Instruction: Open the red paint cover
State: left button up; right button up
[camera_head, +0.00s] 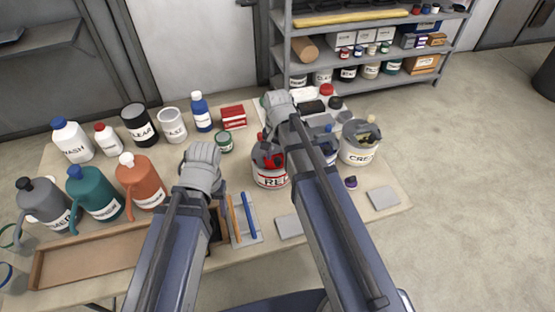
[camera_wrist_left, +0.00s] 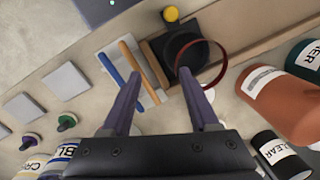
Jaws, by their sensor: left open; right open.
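The red paint can (camera_head: 270,178), labelled RED, stands upright on the table near its middle. Red and dark areas show at its top; I cannot make out its cover clearly. My right arm partly covers its right side. In the left wrist view my left gripper (camera_wrist_left: 158,82) is open. A thin red ring (camera_wrist_left: 226,62) shows near its right fingertip, over a dark square holder (camera_wrist_left: 155,46); I cannot tell whether they touch. My left gripper is left of and nearer than the red can. My right gripper is hidden behind its own arm.
A cream can (camera_head: 358,153) stands right of the right arm. Several jugs and bottles crowd the left, including an orange jug (camera_head: 143,182). A brush tray (camera_head: 240,238) and a long brown tray (camera_head: 90,260) lie at the front. Small grey plates (camera_head: 382,198) lie at right.

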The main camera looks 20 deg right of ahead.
jog(key=shift+c, duration=0.3)
grip_shut()
dwell(1.1)
